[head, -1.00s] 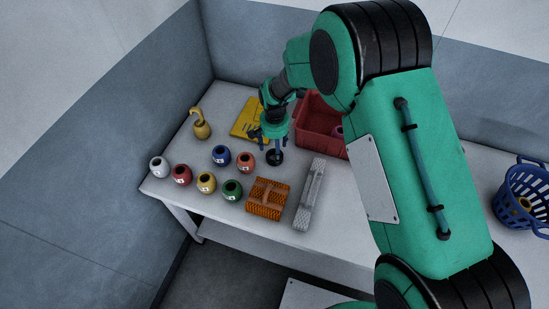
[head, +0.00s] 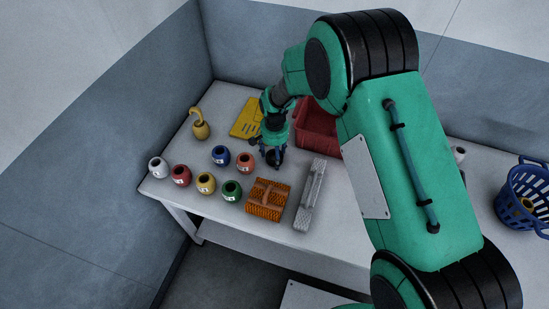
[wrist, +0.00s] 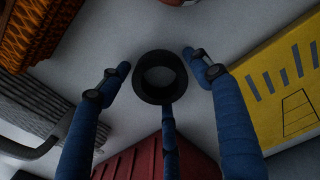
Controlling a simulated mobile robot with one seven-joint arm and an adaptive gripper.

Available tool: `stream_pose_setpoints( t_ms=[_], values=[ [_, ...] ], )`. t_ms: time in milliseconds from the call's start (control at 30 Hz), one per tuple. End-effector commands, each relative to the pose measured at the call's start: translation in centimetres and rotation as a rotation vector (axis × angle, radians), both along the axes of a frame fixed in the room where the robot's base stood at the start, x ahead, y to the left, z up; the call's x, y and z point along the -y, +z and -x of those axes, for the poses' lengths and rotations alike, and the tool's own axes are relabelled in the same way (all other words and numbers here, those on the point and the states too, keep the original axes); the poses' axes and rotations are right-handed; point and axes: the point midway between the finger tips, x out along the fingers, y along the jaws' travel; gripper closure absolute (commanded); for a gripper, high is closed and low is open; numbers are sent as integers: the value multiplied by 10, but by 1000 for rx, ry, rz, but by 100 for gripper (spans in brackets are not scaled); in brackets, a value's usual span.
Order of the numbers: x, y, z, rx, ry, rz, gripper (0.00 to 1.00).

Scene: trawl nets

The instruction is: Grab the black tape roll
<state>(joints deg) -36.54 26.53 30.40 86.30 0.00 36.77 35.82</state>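The black tape roll (wrist: 160,78) lies on the light table, its round hole facing up in the wrist view. My gripper (wrist: 157,60) has three blue fingers spread around it. One finger is on the left, one on the right and one at the lower edge of the roll. Gaps show between the roll and the two side fingers; I cannot tell whether the lower finger touches it. In the head view my gripper (head: 273,154) is low over the table and largely covers the roll.
The orange ribbed block (head: 268,200) and grey bar (head: 310,195) lie in front. The orange-red jar (head: 245,162) stands close at left among several coloured jars. The yellow board (head: 246,118) and red crate (head: 319,133) are behind. A blue basket (head: 525,196) stands far right.

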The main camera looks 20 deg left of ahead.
Motion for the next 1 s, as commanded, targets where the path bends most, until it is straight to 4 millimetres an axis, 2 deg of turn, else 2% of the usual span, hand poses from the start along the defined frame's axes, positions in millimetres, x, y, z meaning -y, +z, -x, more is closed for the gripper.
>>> stream_pose_setpoints(
  t_ms=[33,167,200,667,867,1000],
  values=[
    [0,0,0,0,0,0,51],
    [0,0,0,0,0,0,77],
    [0,0,0,0,0,0,80],
    [0,6,0,1,0,-1,80],
    [-1,26,-1,2,0,-1,80],
    [-1,48,-1,3,0,-2,80]
  ],
)
